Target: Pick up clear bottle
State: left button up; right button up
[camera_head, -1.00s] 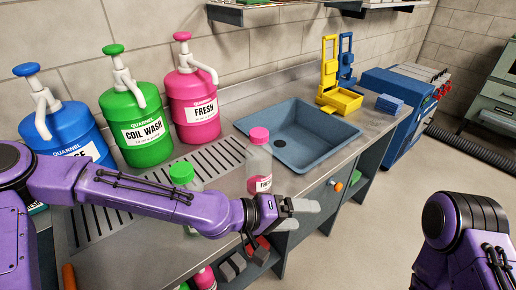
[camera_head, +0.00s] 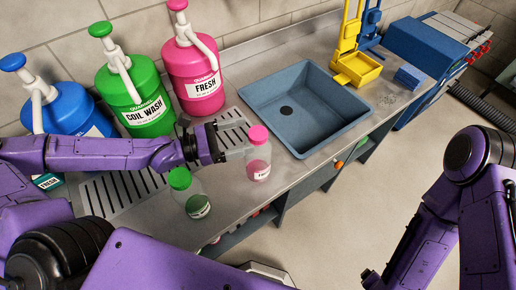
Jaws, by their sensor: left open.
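A clear bottle with a pink cap (camera_head: 258,165) stands upright on the metal counter, in front of the sink's left corner. A second clear bottle with a green cap (camera_head: 194,197) stands upright nearer the counter's front edge, to the left. My left gripper (camera_head: 236,146) is open, with its fingers pointing right at the upper left side of the pink-capped bottle. I cannot tell whether the fingers touch that bottle or pass beside it.
Blue (camera_head: 62,112), green (camera_head: 137,95) and pink (camera_head: 194,72) pump jugs stand along the wall behind my left arm. The blue-grey sink (camera_head: 305,108) lies to the right of the bottles. A yellow stand (camera_head: 355,66) is beyond it.

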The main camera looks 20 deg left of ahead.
aim_at(266, 131)
pick_arm(q)
jog(key=b+x, duration=0.1)
jog(key=x, duration=0.1)
jog(key=b+x, duration=0.4)
jog(key=x, duration=0.1)
jog(key=shift+d+f, duration=0.15)
jog(key=shift+f, duration=0.2)
jog(key=shift+r, duration=0.25)
jog(key=shift+c, duration=0.4)
jog(key=c, duration=1.4)
jog(key=shift+c, duration=0.2)
